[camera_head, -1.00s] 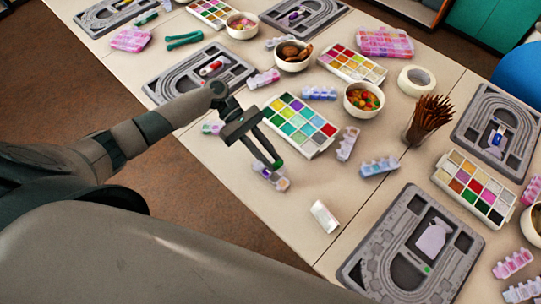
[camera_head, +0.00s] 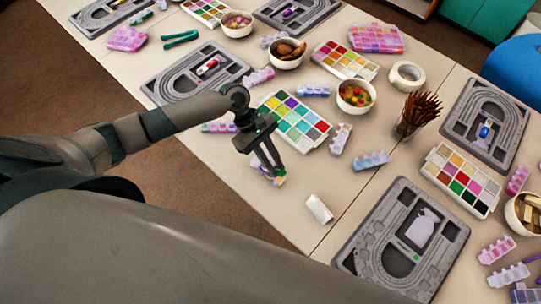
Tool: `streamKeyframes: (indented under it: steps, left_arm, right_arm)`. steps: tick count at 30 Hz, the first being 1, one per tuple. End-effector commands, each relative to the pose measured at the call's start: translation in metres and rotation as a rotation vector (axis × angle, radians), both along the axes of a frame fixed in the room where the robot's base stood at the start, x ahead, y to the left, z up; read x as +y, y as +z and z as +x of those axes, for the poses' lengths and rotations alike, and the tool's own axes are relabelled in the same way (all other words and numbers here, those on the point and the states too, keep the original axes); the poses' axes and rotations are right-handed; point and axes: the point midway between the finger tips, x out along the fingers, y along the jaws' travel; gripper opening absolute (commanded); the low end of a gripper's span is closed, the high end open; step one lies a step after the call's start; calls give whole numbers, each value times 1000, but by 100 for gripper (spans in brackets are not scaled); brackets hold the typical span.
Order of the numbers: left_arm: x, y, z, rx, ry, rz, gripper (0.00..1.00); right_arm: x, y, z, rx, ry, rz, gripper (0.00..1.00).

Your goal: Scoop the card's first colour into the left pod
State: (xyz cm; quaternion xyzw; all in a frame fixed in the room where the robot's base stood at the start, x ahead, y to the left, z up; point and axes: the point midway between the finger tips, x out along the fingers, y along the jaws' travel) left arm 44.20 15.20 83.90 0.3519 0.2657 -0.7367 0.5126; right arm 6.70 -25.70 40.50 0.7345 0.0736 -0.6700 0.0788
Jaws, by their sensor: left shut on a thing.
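My left gripper (camera_head: 273,174) comes in from the left and points down at the near side of the bead palette (camera_head: 310,135). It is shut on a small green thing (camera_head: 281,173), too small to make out. A pod (camera_head: 262,168) with pale purple compartments lies at the fingertips and is partly hidden behind them; I cannot tell whether they touch. Another pod (camera_head: 219,128) lies left of the palette, partly behind my arm. I cannot tell which is the left pod. A white card (camera_head: 319,209) stands to the right; its colours are not readable. My right gripper is not in view.
More pods (camera_head: 341,138) lie right of the palette, one bluish (camera_head: 371,161). A bowl of mixed beads (camera_head: 355,96) and a cup of brown sticks (camera_head: 416,113) stand behind. A grey bead board (camera_head: 375,215) lies right of the card. The table front around the card is clear.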

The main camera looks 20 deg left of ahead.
Motion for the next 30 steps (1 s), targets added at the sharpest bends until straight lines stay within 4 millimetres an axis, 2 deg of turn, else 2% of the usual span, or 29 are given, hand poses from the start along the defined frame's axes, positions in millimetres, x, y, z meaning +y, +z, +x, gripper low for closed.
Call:
streamKeyframes:
  steps: [8, 15, 18, 30]
  left_arm:
    - [-15, -8, -4, -76, -4, 208, 0]
    - [-30, -21, -8, -150, -5, 422, 0]
    - [-28, -10, -9, -150, 1, 445, 0]
    - [-35, 6, -12, -170, 0, 501, 0]
  right_arm:
    - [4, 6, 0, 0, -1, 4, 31]
    - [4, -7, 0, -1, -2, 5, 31]
    - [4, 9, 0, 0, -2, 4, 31]
    - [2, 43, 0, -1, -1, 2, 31]
